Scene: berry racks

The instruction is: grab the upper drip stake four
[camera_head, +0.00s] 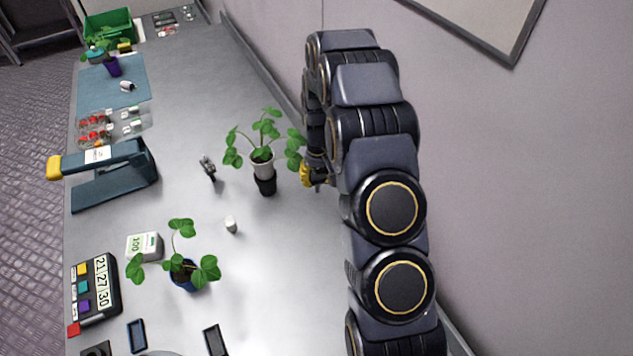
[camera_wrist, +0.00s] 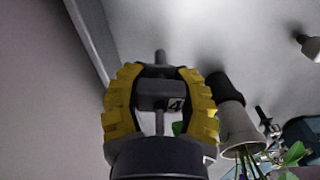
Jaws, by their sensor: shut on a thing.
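My gripper (camera_wrist: 162,88) has yellow ribbed fingers, shut from both sides on a grey drip stake (camera_wrist: 154,96). The stake has a block marked "4" and a thin shaft running up and down in the picture. In the head view my gripper (camera_head: 314,176) is partly hidden by my arm and sits just right of a potted plant. The held stake cannot be made out there. The plant's white pot (camera_head: 263,167) stands on a black base; it also shows in the wrist view (camera_wrist: 240,128), right of my fingers.
A second plant in a blue pot (camera_head: 184,275) stands nearer. A small white cylinder (camera_head: 231,224), a dark clip-like piece (camera_head: 208,167), a blue sealer-like device (camera_head: 120,165) and a number board (camera_head: 95,288) lie leftward. The wall is close on the right.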

